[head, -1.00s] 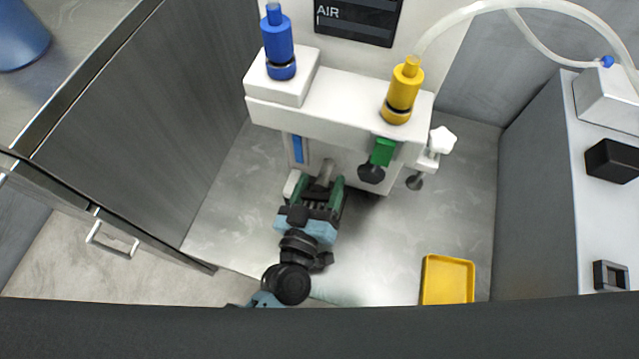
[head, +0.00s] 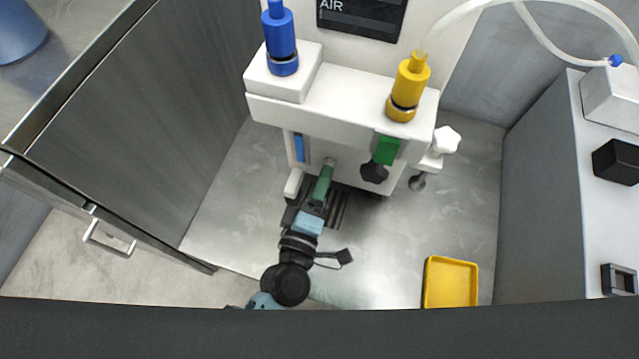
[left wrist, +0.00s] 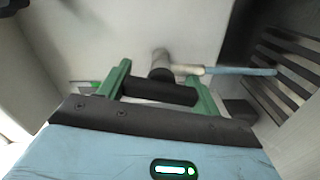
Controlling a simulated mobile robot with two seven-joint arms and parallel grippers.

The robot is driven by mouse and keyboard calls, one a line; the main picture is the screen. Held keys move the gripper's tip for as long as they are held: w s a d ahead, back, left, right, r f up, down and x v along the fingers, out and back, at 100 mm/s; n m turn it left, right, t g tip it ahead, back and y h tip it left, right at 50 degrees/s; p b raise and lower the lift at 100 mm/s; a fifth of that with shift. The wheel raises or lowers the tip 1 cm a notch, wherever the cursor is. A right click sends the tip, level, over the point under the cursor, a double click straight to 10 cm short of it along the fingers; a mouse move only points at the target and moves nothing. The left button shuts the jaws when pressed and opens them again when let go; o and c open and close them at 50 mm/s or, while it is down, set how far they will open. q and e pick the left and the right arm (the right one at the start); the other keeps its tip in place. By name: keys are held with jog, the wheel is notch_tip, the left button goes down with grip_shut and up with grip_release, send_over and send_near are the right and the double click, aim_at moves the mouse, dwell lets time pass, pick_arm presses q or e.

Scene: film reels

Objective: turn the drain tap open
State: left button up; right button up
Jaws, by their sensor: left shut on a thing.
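The drain tap has a grey body (left wrist: 160,62) low on the white machine's front, partly seen in the head view (head: 330,161). Its dark handle (left wrist: 160,91) lies crosswise between the two green fingers in the left wrist view. My left gripper (head: 325,183) is shut on this handle, fingers one above the other in the head view, hiding most of it. A pale spout leads from the tap body, and a thin blue streak (left wrist: 235,72) runs from it to the slotted grille; it looks like liquid. My right gripper is not in view.
The white machine (head: 345,108) carries a blue cylinder (head: 281,40) and a yellow cylinder (head: 408,88). A green block (head: 387,150) with a black knob (head: 373,173) is right of the tap. A yellow tray (head: 451,282) lies right; a dark cabinet stands left.

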pick_arm(q)
jog(key=shift+f+n, duration=0.1)
jog(key=shift+n, duration=1)
jog(key=o, duration=1)
